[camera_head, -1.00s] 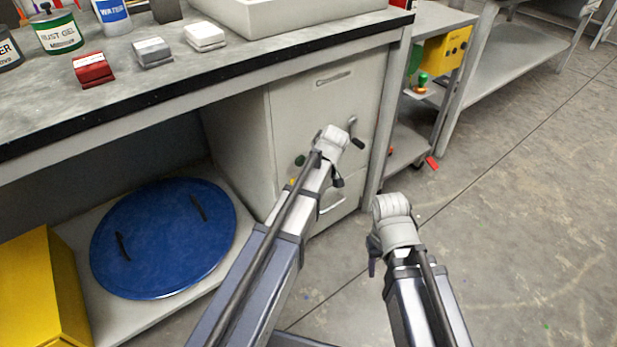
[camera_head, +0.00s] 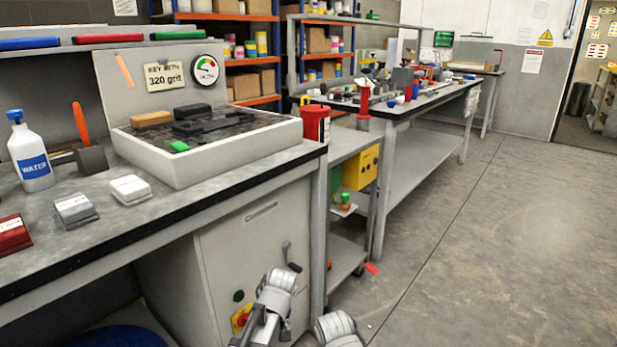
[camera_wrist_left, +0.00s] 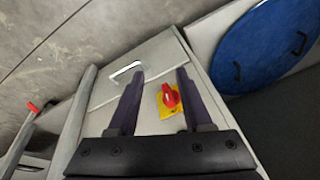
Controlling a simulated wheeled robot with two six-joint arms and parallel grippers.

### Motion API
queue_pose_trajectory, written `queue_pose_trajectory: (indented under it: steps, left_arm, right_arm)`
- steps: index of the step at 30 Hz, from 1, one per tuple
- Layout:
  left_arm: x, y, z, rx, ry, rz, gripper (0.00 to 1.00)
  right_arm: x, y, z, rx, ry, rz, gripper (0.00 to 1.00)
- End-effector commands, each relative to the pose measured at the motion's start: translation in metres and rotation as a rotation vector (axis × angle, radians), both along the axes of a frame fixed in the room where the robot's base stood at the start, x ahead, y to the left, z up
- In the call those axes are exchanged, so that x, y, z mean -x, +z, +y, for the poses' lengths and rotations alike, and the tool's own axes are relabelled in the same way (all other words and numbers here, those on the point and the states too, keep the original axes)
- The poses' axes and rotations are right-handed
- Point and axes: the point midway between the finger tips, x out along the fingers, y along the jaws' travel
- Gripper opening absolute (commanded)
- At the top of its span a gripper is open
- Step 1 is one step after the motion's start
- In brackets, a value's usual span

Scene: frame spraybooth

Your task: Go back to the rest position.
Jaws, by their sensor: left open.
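My left gripper (camera_wrist_left: 160,74) is open and empty in the left wrist view. Its two dark fingers point toward the front of the grey cabinet (camera_wrist_left: 150,60). A red rotary switch on a yellow plate (camera_wrist_left: 169,100) shows beside the right finger, and a pale drawer handle (camera_wrist_left: 127,71) near the left fingertip. In the head view only upper parts of my two arms show at the bottom edge. My right gripper is out of view.
The workbench (camera_head: 160,222) with a pale tray (camera_head: 220,160) stands left, above the cabinet. A water bottle (camera_head: 30,155) is on it. A trolley (camera_head: 350,145) and another bench (camera_head: 420,150) stand beyond. The floor (camera_head: 490,240) at right is clear.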

Motion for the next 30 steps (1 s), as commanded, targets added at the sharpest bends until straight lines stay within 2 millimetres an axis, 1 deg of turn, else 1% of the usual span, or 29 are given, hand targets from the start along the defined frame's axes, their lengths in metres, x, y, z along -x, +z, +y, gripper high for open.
queue_pose_trajectory:
  steps: [1, 3, 9, 11, 12, 13, 14, 20, 23, 30]
  left_arm:
    - [0.035, 0.005, -0.013, 0.005, -0.121, 0.052, 0.5]
    - [0.065, 0.007, -0.028, 0.013, -0.282, 0.12, 0.5]
    - [0.138, 0.013, -0.056, 0.046, -0.678, 0.266, 0.5]
    - [0.159, 0.015, -0.063, 0.057, -0.788, 0.302, 0.5]
    - [0.168, 0.021, -0.066, 0.064, -0.843, 0.32, 0.5]
    - [0.16, 0.034, -0.066, 0.062, -0.831, 0.316, 0.5]
    - [0.159, 0.041, -0.066, 0.062, -0.827, 0.316, 0.5]
    - [0.157, 0.087, -0.066, 0.062, -0.822, 0.314, 0.5]
    - [0.157, 0.117, -0.066, 0.063, -0.82, 0.313, 0.5]
    - [0.158, 0.196, -0.066, 0.064, -0.816, 0.314, 0.5]
  right_arm:
    - [0.0, 0.007, 0.0, 0.0, 0.0, 0.0, 0.5]
    - [0.0, 0.011, 0.0, 0.001, -0.001, 0.0, 0.5]
    - [0.0, 0.02, 0.0, 0.002, -0.001, 0.0, 0.5]
    - [0.0, 0.022, 0.0, 0.002, -0.001, 0.0, 0.5]
    - [0.0, 0.029, 0.0, 0.002, -0.001, 0.0, 0.5]
    - [0.0, 0.042, 0.0, 0.002, -0.002, 0.0, 0.5]
    - [0.0, 0.049, 0.0, 0.002, -0.002, 0.0, 0.5]
    - [0.0, 0.095, 0.0, 0.002, -0.004, 0.001, 0.5]
    - [0.0, 0.124, 0.0, 0.001, -0.005, 0.001, 0.5]
    - [0.001, 0.203, 0.0, 0.0, -0.008, 0.002, 0.5]
